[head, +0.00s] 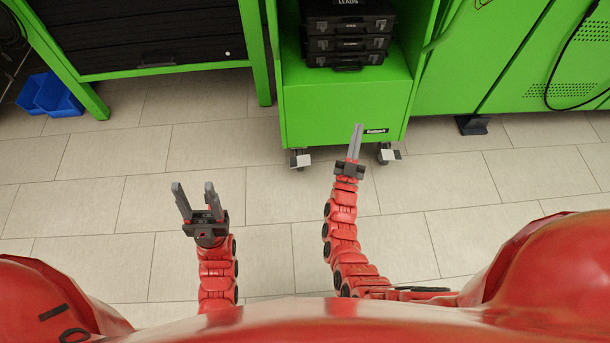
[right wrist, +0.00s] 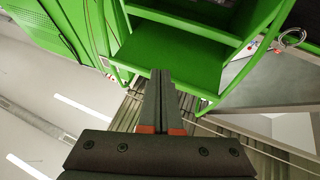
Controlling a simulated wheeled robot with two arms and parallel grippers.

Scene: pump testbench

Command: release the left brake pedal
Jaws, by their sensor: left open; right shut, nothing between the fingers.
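The left brake pedal (head: 301,160) is a small pale plate on the left caster under the green cart, low at its front edge. A second pale pedal (head: 390,155) sits on the right caster. My left gripper (head: 195,187) is open and empty over the floor, left of and nearer than the left pedal. My right gripper (head: 358,127) is shut and empty, its fingers pointing at the cart front between the two casters. In the right wrist view its shut fingers (right wrist: 161,90) point towards green panels. Neither pedal can be made out there.
The green cart (head: 330,110) carries stacked black cases (head: 348,35). A green workbench (head: 258,60) stands to the left, with blue bins (head: 48,95) on the floor beside it. A green cabinet (head: 540,65) stands right. Tiled floor (head: 110,210) is clear in front.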

